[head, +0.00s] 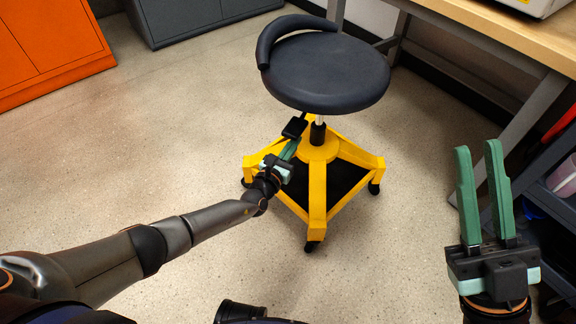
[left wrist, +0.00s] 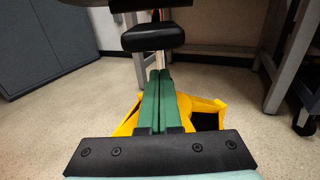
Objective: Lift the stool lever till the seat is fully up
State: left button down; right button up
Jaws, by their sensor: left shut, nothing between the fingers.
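The stool has a round dark seat (head: 325,75) with a curved backrest, on a short post over a yellow wheeled base (head: 318,190). Its lever ends in a black paddle (head: 294,127) below the seat's left side; the paddle also shows in the left wrist view (left wrist: 152,38). My left gripper (head: 293,145) is shut and empty, its green fingertips (left wrist: 158,74) just under the paddle. I cannot tell whether they touch it. The lever's rod is mostly hidden. My right gripper (head: 477,148) is open and empty, well to the right of the stool.
A wooden-topped workbench (head: 500,35) with grey legs stands behind and right of the stool. A dark cart (head: 555,200) is at the right edge, close to my right gripper. Grey (head: 190,18) and orange (head: 50,45) cabinets stand at the back left. The floor left of the stool is clear.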

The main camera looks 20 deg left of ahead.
pick_arm(q)
jog(key=p+v, duration=0.5)
jog(key=v, duration=0.7)
dwell(0.3)
dwell(0.3)
